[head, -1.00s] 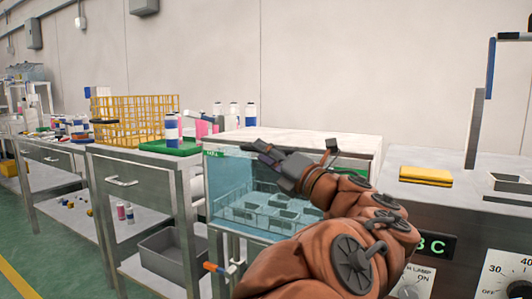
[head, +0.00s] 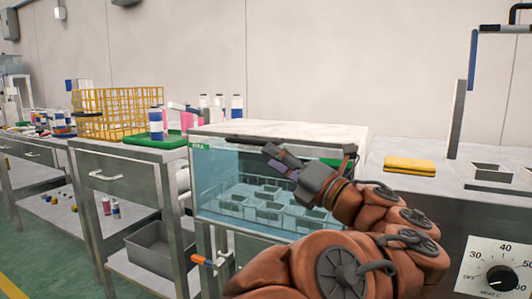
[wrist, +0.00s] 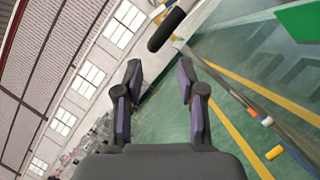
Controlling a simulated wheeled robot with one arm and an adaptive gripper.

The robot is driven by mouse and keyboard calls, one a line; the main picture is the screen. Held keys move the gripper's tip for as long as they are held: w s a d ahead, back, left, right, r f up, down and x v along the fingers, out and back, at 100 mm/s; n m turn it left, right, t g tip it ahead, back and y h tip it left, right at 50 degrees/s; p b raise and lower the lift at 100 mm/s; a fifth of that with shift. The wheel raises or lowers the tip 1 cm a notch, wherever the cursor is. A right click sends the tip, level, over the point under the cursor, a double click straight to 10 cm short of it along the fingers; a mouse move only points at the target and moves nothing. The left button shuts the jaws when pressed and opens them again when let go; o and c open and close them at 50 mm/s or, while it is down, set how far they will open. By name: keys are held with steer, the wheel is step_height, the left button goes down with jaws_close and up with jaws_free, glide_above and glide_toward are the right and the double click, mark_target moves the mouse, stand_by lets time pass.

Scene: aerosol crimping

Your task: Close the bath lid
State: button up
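The bath (head: 225,205) is a glass-fronted tank with bluish water and several small trays inside. Its white lid (head: 300,131) lies level across the top in the head view; I cannot tell whether it is fully seated. A dark bar-shaped handle (head: 240,139) runs along the lid's front edge and also shows in the wrist view (wrist: 167,30). My gripper (head: 266,157) is at the tank's upper front, just below and in front of the handle. In the wrist view, my gripper (wrist: 160,67) is open with nothing between its fingers, and the handle is beyond the fingertips.
A steel counter with a yellow pad (head: 410,166) and a heater dial (head: 500,280) stands to the right. A bench to the left holds a yellow wire rack (head: 105,115) and bottles on a green tray (head: 150,140). Green floor lies at the lower left.

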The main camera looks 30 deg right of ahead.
steer(key=shift+v, duration=2.15)
